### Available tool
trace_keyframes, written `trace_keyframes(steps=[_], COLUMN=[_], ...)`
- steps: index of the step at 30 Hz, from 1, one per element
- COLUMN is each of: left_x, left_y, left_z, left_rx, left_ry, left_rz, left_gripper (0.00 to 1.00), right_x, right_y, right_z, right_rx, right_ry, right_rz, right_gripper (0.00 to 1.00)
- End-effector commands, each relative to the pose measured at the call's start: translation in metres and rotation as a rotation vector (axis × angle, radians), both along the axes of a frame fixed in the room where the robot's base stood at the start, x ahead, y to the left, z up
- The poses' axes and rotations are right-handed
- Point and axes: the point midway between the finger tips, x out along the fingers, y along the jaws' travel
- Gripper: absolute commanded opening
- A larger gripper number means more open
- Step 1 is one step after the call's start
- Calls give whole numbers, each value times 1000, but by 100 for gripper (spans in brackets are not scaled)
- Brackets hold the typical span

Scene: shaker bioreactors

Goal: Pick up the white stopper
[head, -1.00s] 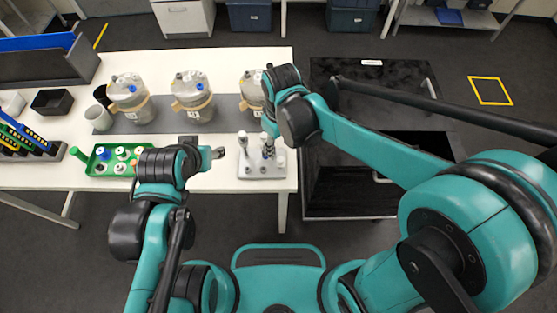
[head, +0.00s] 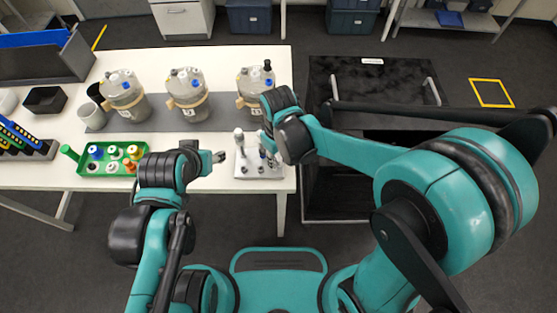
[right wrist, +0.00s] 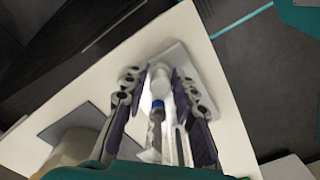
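A white rack (head: 246,172) near the table's front edge holds several upright pieces. In the right wrist view, a white cylindrical piece (right wrist: 160,76), likely the white stopper, stands on the white rack (right wrist: 180,58). My right gripper (right wrist: 160,88) is open, with one finger on each side of this piece. A blue-ringed shaft (right wrist: 157,106) also shows between the fingers. I cannot tell whether the fingers touch anything. In the head view, my right gripper (head: 268,150) is at the rack, partly hidden by its arm. My left gripper (head: 218,157) is left of the rack; its opening is unclear.
A green tray (head: 82,169) with several coloured and white caps lies to the left. Three capped vessels (head: 125,103) (head: 187,103) (head: 247,88) stand on a grey strip behind. A black cabinet (head: 345,85) is right of the table. Bare table shows between the tray and the rack.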

Motion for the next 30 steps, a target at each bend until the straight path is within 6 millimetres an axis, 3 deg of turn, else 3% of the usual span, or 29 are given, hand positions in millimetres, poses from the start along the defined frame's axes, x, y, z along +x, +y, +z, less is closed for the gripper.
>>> trace_keyframes(steps=[14,20,23,30], left_x=[0,0,0,0], left_y=[0,0,0,0], left_z=[2,14,24,44], left_rx=[0,0,0,0], left_ry=[0,0,0,0], left_rz=[0,0,0,0], left_gripper=[50,50,50,50], right_x=[0,0,0,-55], right_y=[0,0,0,-14], right_z=[4,26,47,78], right_rx=[1,0,0,0], right_ry=[-1,0,0,0], right_rz=[0,0,0,2], right_gripper=[10,10,10,10])
